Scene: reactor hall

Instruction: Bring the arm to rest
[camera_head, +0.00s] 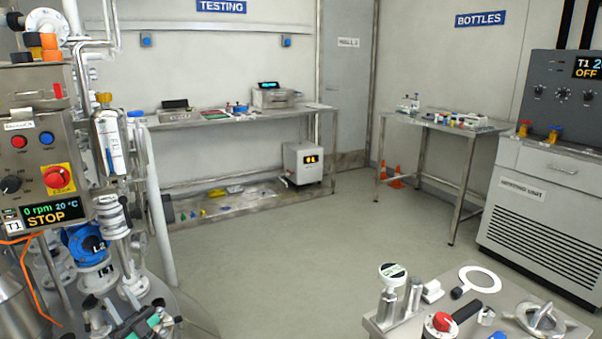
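My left gripper (138,322) appears to be the dark shape with green and blue parts at the bottom left edge of the head view. It is low in front of the reactor's pipes and cut off by the frame. Its fingertips are not clear, so I cannot tell whether it is open or shut, or whether it touches anything. My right gripper is not in view.
The reactor's control panel (40,160) reads STOP, beside pipes and a blue valve (84,243). A cart (385,328) with tools stands at the bottom right. A heating unit (545,200), the testing bench (185,122) and bottles table (420,124) stand farther back. The middle floor is clear.

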